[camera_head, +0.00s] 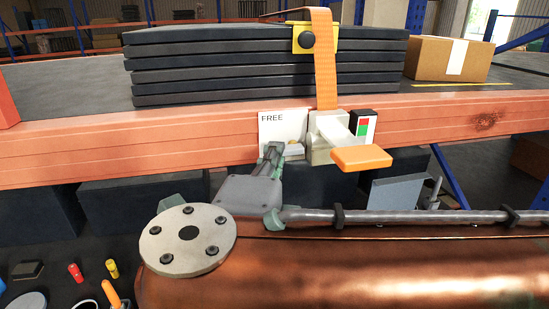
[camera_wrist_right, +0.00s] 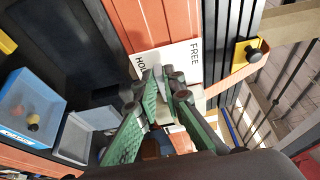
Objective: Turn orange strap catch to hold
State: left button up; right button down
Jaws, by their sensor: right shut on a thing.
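The orange strap (camera_head: 325,75) runs down over a stack of dark slabs to a grey buckle (camera_head: 322,140) with an orange paddle (camera_head: 361,158) on the front of the beam. A white plate (camera_head: 280,124) reads FREE in the head view; in the right wrist view the plate (camera_wrist_right: 180,62) reads FREE, with HOLD partly hidden. My right gripper (camera_head: 273,152) is at the plate's lower part, left of the buckle. Its fingers (camera_wrist_right: 167,85) are shut on the small strap catch there, which they mostly cover. The catch's angle cannot be told. My left gripper is not in view.
The dark slabs (camera_head: 200,70) lie on the shelf above the orange beam (camera_head: 80,145). A cardboard box (camera_head: 445,58) stands at the right. A red and green marker (camera_head: 363,127) sits beside the buckle. A blue bin (camera_wrist_right: 30,108) shows at left in the wrist view.

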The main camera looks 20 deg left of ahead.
jog(key=c, duration=2.3)
grip_release()
jog(key=shift+s+f, duration=0.1)
jog(key=shift+s, duration=0.05)
jog(key=v, duration=1.2)
jog(key=shift+s, duration=0.1)
jog(key=shift+a, duration=0.1)
